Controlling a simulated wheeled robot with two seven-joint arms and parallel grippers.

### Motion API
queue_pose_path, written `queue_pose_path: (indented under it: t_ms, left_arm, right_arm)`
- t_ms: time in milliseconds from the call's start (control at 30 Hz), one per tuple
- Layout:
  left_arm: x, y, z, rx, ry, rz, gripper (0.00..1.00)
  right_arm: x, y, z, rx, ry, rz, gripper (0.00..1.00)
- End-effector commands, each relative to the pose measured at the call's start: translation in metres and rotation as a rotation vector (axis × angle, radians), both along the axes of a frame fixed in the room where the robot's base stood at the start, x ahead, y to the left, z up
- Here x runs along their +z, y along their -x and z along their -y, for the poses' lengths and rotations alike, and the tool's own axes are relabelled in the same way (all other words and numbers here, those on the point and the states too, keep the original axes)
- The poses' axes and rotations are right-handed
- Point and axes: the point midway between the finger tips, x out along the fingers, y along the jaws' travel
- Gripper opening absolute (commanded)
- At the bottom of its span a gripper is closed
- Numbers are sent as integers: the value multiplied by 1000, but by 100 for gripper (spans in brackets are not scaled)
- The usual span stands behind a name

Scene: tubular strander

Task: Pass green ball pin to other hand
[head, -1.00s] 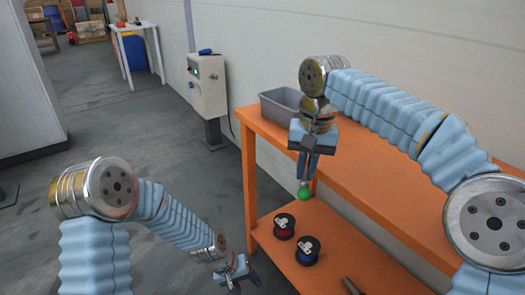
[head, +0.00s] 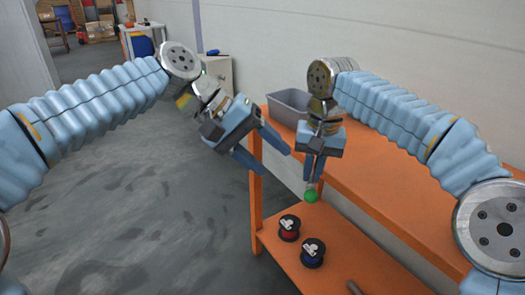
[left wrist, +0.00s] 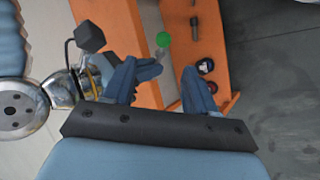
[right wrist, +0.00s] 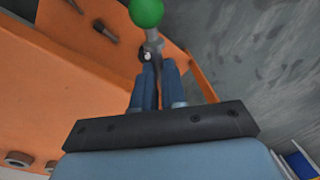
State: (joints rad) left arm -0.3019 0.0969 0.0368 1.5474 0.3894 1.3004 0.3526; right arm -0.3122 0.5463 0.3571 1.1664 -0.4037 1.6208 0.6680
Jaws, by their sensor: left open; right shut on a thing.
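The green ball pin (head: 311,196) has a green ball on a grey metal shank. My right gripper (head: 314,178) points down and is shut on the shank, with the ball hanging below the fingers. The right wrist view shows the ball (right wrist: 146,12) beyond the closed fingers (right wrist: 158,85). My left gripper (head: 273,160) is open and empty, to the left of the right gripper and apart from the pin. In the left wrist view the ball (left wrist: 163,39) shows ahead, beyond the gap between the open fingers (left wrist: 165,85).
An orange bench (head: 390,188) stands at the right, with a grey bin (head: 287,106) on top. The floor at the left is clear.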

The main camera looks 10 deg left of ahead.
Motion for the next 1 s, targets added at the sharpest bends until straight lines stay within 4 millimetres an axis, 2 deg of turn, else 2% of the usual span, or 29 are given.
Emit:
queue_pose_path:
  t_ms: [500, 700, 1000]
  left_arm:
    - [-68, -6, 66, -3, -3, -2, 56]
    - [-80, -8, 78, -1, -2, -1, 56]
    - [-82, -8, 80, 0, -1, 0, 56]
  right_arm:
    - [0, 0, 0, 0, 0, 0, 0]
    - [0, 0, 0, 0, 0, 0, 0]
    - [0, 0, 0, 0, 0, 0, 0]
